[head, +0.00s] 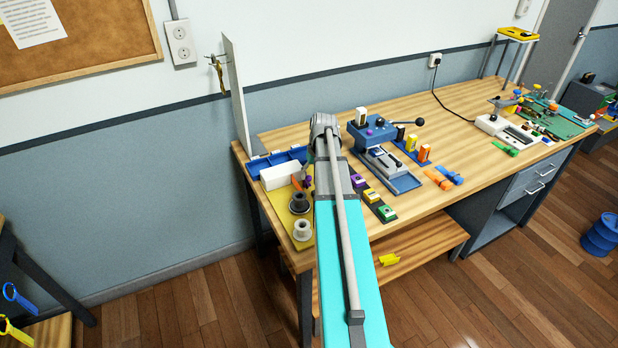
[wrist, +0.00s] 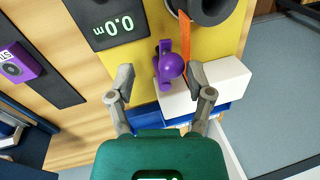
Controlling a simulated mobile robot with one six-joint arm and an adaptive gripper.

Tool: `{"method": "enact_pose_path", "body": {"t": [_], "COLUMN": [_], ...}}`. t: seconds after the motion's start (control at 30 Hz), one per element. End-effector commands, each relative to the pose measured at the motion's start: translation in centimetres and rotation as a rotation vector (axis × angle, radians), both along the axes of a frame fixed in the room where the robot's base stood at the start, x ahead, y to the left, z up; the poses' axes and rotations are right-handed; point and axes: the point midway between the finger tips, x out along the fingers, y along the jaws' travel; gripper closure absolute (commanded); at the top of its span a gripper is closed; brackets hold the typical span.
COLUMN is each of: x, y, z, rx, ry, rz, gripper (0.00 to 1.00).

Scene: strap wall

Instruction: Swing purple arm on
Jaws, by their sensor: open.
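The purple arm (wrist: 165,65) has a round ball knob and sits on a yellow board (wrist: 212,48) in the wrist view. A small part of the purple arm (head: 308,181) also shows in the head view, beside my arm. My gripper (wrist: 160,80) is open and empty. In the picture its two fingertips lie to the left and right of the purple knob, with visible gaps. I cannot tell how far above the knob they are. In the head view my own arm hides the gripper.
Close by are a display reading 0.0 (wrist: 112,22), a dark spool (wrist: 205,8), an orange strip (wrist: 187,42), a white block (wrist: 222,80) and a blue tray (wrist: 150,113). A blue press (head: 372,132) stands to the right on the bench. A white upright panel (head: 237,95) stands behind.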

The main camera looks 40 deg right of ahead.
Motion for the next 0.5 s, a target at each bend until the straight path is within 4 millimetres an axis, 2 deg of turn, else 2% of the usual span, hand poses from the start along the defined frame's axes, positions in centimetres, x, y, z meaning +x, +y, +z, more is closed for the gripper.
{"method": "enact_pose_path", "body": {"t": [0.17, 0.5], "x": [0.01, 0.02], "y": [0.01, 0.01], "z": [0.02, 0.01], "rx": [0.000, 0.000], "ry": [0.000, 0.000], "rz": [0.000, 0.001], "gripper": [0.33, 0.96]}}
